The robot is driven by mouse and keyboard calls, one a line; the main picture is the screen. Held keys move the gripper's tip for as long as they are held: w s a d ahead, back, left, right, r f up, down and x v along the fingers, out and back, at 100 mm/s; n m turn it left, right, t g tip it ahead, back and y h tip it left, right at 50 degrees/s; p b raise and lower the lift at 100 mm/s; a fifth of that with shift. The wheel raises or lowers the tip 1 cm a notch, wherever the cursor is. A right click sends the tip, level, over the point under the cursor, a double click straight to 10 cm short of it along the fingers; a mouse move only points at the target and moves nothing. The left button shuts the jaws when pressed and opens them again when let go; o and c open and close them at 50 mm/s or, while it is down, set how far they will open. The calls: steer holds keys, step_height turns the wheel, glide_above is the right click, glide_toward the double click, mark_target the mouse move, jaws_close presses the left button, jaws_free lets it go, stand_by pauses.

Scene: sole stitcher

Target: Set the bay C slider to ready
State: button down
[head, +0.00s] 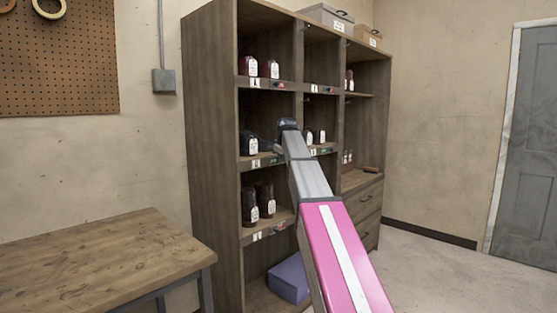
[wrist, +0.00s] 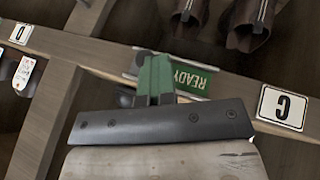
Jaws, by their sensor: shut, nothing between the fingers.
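The bay C slider is on the front edge of the middle-left shelf. In the wrist view the scene is upside down, and its green READY field (wrist: 192,79) shows beside the C label (wrist: 282,107). A dark rounded knob (wrist: 125,98) shows just left of the fingers, partly hidden. I cannot tell whether they touch. In the head view my gripper (head: 287,124) is at bay C, fingertips hidden.
The wooden shelf unit (head: 212,150) holds dark boots with white tags. The D label (wrist: 20,33) and a divider lie left in the wrist view. A purple box (head: 288,278) sits in the bottom bay. A wooden table (head: 100,260) stands at left; the floor at right is clear.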

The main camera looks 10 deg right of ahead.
stand_by(0.3)
steer(key=s+a+r, duration=0.3)
steer(key=s+r, duration=0.5)
steer(key=r, duration=0.1)
steer(key=shift+s, duration=0.3)
steer(key=shift+f, duration=0.15)
steer(key=s+f+m+g, duration=0.1)
steer(key=s+f, duration=0.2)
steer(key=f, duration=0.9)
steer(key=s+f+m+g, duration=0.15)
steer(key=s+f, duration=0.25)
steer(key=f, duration=0.8)
steer(key=s+f+m+g, duration=0.1)
steer(key=s+f+m, duration=0.15)
steer(key=f, duration=0.95)
steer(key=s+a+f+m+g, duration=0.1)
steer(key=s+f+m+g, duration=0.2)
steer(key=s+f, duration=2)
steer(key=shift+a+f+m, duration=0.3)
steer(key=shift+f, duration=0.65)
